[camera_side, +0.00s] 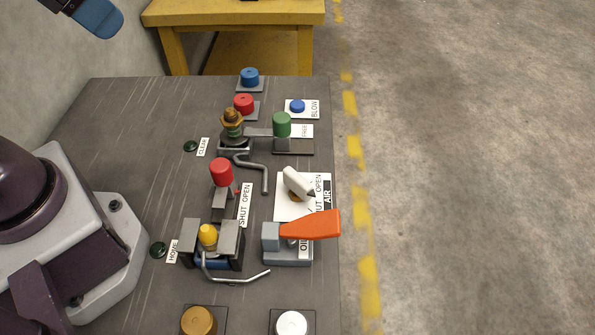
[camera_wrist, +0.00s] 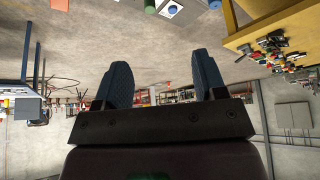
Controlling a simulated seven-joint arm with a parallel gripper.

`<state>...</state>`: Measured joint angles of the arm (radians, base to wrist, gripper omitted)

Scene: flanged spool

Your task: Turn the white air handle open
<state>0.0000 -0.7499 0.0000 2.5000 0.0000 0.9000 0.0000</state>
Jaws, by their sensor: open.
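The white air handle (camera_side: 298,182) sits on a white plate (camera_side: 286,209) at the right side of the bench in the side view. It lies diagonally over a brass-coloured hub, one end toward the upper left and a dark tip toward the lower right. Printed labels reading OPEN, a partly covered SHUT and AIR stand beside it. My gripper shows in the side view only as a blue finger (camera_side: 97,18) at the top left, far from the handle. In the wrist view my gripper (camera_wrist: 163,80) has its two blue fingers wide apart with nothing between them.
An orange handle (camera_side: 312,226) on a grey block stands just below the air handle, covering part of its labels. A bent metal rod (camera_side: 266,175) and a red-capped post (camera_side: 221,172) are to the left. A green-capped post (camera_side: 282,125) stands above. The floor right is clear.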

